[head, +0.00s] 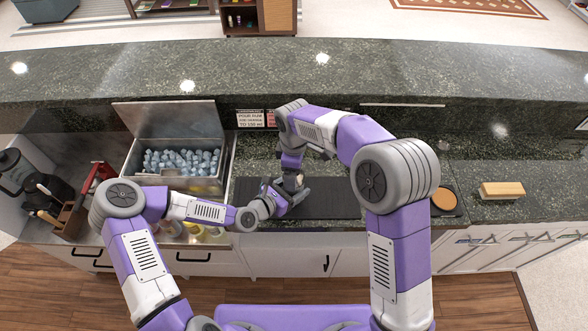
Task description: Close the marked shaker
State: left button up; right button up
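My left gripper (279,199) reaches in from the left, low over the black bar mat (337,198). My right gripper (292,184) points down from above at the same spot, and the two grippers meet or nearly meet there. A small part of something pale, possibly the shaker, shows at the left edge of the grippers. The shaker and its lid cannot be made out clearly, because the grippers cover that spot. The fingers are too small and overlapped to show whether they are open or shut.
An open ice bin (178,182) with its raised lid (168,120) stands left of the mat. A red tool (93,181) and dark containers are further left. A round brown item (443,197) and a tan block (502,190) lie at the right. A raised stone counter (400,75) runs behind.

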notch_tip(320, 180, up, 12)
dwell(0.4)
pick_arm(q)
jog(key=o, duration=1.6)
pick_arm(e)
jog(key=shift+f, duration=0.1)
pick_arm(q)
jog(key=shift+v, duration=3.8)
